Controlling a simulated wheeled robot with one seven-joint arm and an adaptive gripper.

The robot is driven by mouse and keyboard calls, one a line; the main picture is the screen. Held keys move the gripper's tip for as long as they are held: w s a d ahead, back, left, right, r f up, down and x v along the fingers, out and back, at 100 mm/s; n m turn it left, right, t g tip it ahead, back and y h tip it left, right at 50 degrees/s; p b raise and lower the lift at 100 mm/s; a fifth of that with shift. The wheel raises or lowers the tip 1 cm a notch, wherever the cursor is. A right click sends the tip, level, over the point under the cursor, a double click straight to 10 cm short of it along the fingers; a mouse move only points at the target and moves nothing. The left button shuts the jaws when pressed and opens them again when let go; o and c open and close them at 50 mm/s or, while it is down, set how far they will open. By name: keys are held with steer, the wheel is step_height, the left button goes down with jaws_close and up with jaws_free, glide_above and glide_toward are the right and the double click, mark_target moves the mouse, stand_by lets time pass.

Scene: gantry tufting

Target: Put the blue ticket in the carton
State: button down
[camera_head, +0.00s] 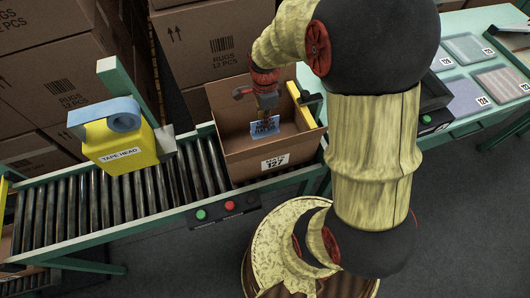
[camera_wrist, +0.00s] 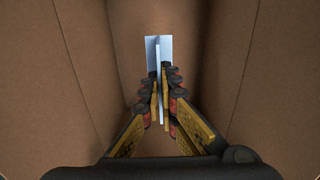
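The open brown carton (camera_head: 240,152) stands on the roller conveyor, with a white label reading 127 on its front. My gripper (camera_head: 266,112) points down inside the carton's opening. The blue ticket (camera_head: 262,129) with dark print hangs at the fingertips, inside the carton walls. In the wrist view my gripper's fingers (camera_wrist: 162,84) are closed together on the ticket (camera_wrist: 153,48), which shows nearly edge-on between them. The brown carton walls (camera_wrist: 255,70) surround it. I cannot tell whether the ticket's lower edge touches the carton floor.
A yellow tape head (camera_head: 115,145) with a blue roll stands over the rollers (camera_head: 75,215) left of the carton. A green table (camera_head: 450,75) with several numbered samples is at the right. Stacked rug boxes (camera_head: 205,45) stand behind. Buttons (camera_head: 201,215) sit on the conveyor's front rail.

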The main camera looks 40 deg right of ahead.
step_height(320, 180, down, 11)
steer(key=b, duration=0.3)
steer(key=c, duration=2.6)
jaws_free()
steer(key=shift+f, duration=0.1)
steer(key=shift+o, duration=0.7)
steer(key=o, duration=0.4)
